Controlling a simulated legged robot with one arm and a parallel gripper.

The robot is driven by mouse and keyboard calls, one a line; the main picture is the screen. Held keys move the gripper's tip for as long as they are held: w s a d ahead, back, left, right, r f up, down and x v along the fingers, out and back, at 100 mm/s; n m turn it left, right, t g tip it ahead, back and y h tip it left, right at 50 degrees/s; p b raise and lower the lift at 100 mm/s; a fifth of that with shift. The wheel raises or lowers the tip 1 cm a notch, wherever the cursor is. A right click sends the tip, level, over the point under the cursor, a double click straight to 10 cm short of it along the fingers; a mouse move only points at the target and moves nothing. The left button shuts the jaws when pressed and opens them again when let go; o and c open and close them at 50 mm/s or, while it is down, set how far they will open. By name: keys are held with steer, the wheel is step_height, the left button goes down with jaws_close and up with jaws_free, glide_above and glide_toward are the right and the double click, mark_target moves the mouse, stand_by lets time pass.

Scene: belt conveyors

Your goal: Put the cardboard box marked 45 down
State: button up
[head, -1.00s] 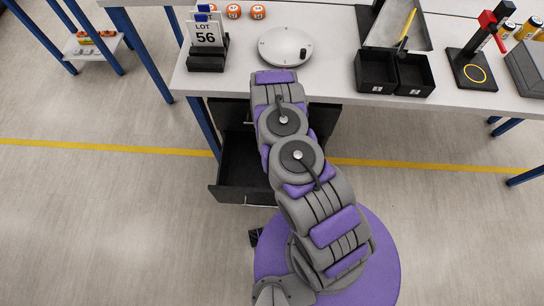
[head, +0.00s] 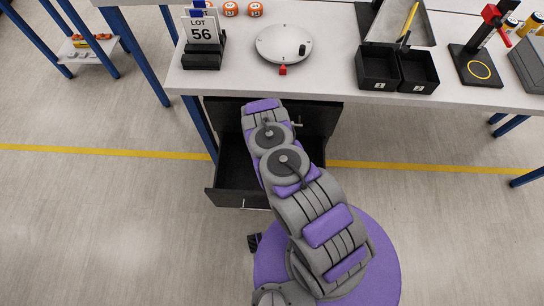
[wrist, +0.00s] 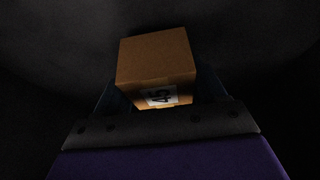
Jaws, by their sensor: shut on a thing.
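The brown cardboard box (wrist: 157,60) with a white label reading 45 shows in the wrist view, between the fingers of my gripper (wrist: 158,92). My gripper is shut on it. The surroundings in the wrist view are dark, and whether the box touches a surface cannot be told. In the head view my arm reaches to the open black drawer (head: 230,178) under the workbench. The gripper and the box are hidden there behind my own arm and the bench edge.
The white workbench (head: 330,75) overhangs the drawer. On it are a sign reading LOT 56 (head: 204,30), a round grey dial (head: 283,43) with a red marker, two black bins (head: 397,68) and a black stand with a red lever (head: 488,45). Floor lies free around the drawer.

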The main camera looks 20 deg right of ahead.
steer(key=shift+w+d+f+b, duration=0.2)
steer(key=shift+w+f+b, duration=0.1)
steer(key=shift+w+f, duration=0.2)
steer(key=shift+s+f, duration=0.1)
steer(key=shift+f, duration=0.1)
steer(key=shift+r, duration=0.1)
steer(key=o, duration=1.2)
steer(key=p+v, duration=0.3)
steer(key=v, duration=0.9)
steer(key=shift+p, duration=0.3)
steer(key=shift+a, duration=0.1)
